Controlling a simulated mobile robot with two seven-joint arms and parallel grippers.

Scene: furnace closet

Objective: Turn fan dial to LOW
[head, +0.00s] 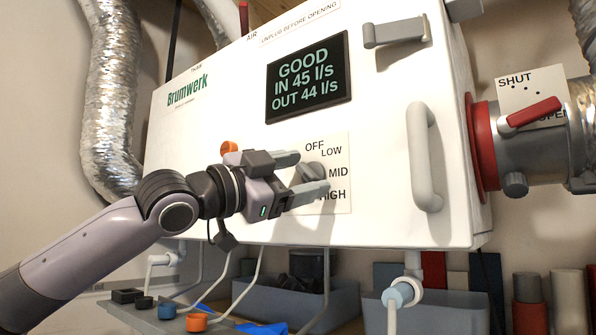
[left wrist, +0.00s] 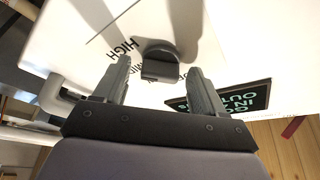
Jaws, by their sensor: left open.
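The grey fan dial (head: 314,170) sits on a pale label plate on the front of the white unit, beside the words OFF, LOW, MID and HIGH. My left gripper (head: 312,173) is open in front of the dial, one finger above it and one below, partly hiding it. In the left wrist view the dial (left wrist: 160,64) shows between the two spread fingertips (left wrist: 160,67), with gaps on both sides. I cannot tell which word the dial points to. My right gripper is in neither view.
The white unit (head: 385,170) has a display (head: 309,78) reading GOOD, IN 45 l/s, OUT 44 l/s. A vertical handle (head: 424,157) stands out right of the dial. A red-handled valve (head: 533,112) is at the far right. Bins (head: 283,303) and pipes are below.

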